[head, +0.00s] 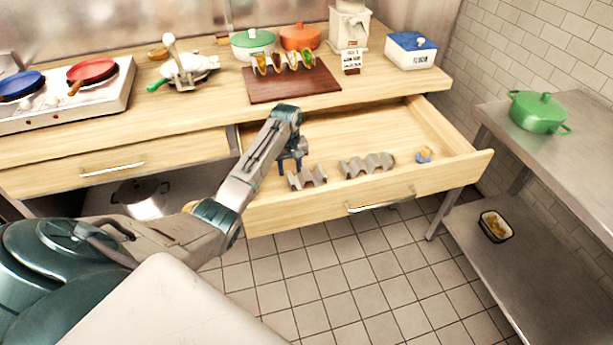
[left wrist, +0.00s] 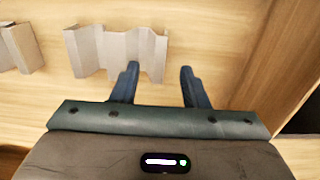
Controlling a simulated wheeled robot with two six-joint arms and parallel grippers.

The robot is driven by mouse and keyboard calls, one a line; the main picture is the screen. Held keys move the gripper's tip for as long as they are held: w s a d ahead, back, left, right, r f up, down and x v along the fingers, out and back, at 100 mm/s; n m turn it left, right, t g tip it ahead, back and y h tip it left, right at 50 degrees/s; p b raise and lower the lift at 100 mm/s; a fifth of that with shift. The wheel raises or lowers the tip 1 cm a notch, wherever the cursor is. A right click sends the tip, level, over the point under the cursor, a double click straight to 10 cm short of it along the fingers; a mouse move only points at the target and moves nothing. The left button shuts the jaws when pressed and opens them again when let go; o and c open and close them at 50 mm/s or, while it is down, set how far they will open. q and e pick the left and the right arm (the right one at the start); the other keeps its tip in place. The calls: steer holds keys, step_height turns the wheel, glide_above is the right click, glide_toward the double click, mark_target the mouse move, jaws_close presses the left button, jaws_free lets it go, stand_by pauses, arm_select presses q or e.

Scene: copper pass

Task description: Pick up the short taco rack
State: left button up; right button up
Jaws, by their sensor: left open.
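The short taco rack (head: 308,178) is a small grey zigzag metal holder lying in the open drawer (head: 405,122), near its front left. A longer zigzag rack (head: 367,165) lies to its right. My left gripper (head: 290,166) reaches down into the drawer at the short rack's left end. In the left wrist view the gripper (left wrist: 158,72) is open and empty, with its blue fingers near one end of the short rack (left wrist: 110,52). One finger overlaps the rack in that view; whether they touch is unclear. Part of the longer rack (left wrist: 20,47) shows at the left edge. My right gripper is out of view.
A small blue and tan item (head: 424,155) lies at the drawer's right end. The counter above holds a filled taco rack (head: 285,62) on a dark board (head: 292,87), pots and a stove. The drawer's left wall stands close to my left gripper.

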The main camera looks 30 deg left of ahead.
mark_target(291, 177)
arm_select(q)
step_height(291, 177, down, 3)
steer(key=shift+w+f, duration=0.1)
steer(key=shift+f, duration=0.25)
steer(key=shift+c, duration=1.1)
jaws_close()
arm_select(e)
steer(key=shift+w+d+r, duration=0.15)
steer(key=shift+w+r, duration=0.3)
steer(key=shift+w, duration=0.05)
